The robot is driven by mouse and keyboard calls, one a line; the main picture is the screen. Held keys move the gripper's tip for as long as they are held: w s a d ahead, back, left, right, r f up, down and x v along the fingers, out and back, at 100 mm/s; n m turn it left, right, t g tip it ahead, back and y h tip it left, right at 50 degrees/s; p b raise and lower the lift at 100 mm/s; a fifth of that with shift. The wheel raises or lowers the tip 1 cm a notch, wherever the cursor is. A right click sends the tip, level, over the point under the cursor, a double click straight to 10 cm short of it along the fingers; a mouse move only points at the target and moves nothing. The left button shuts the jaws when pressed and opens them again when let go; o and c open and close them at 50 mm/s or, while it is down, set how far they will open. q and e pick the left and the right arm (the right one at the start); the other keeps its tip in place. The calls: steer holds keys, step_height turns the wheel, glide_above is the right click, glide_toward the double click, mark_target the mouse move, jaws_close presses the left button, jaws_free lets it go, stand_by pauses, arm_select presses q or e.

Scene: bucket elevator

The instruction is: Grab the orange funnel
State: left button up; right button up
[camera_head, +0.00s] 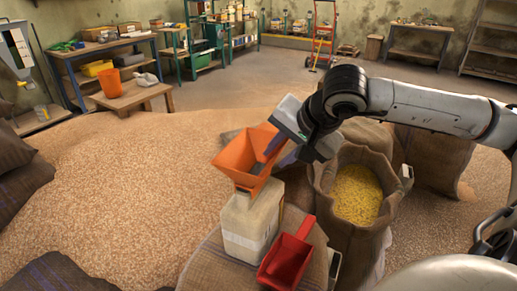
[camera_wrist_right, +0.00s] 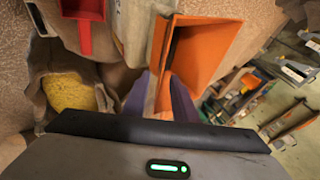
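The orange funnel (camera_head: 238,156) sits at the top of a white canister (camera_head: 250,222), its mouth facing up and slightly tilted. Whether its spout is inside the canister's neck is hard to tell. My right gripper (camera_head: 272,153) reaches in from the right, with one purple finger inside the funnel and the other outside. In the right wrist view the funnel (camera_wrist_right: 205,50) fills the upper middle, and its wall runs between the close-set fingers of the right gripper (camera_wrist_right: 167,100), which appear shut on it. My left gripper is not in view.
A red scoop (camera_head: 286,262) lies on the sack in front of the canister. An open sack of yellow grain (camera_head: 357,195) stands right of it, under my right arm. A grain heap (camera_head: 120,190) spreads left. A wooden stool (camera_head: 133,97) with an orange bucket (camera_head: 110,82) stands behind.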

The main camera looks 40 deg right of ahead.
mark_target(274, 158)
steer(key=shift+p+x, duration=0.45)
steer(key=shift+x, duration=1.3)
jaws_close()
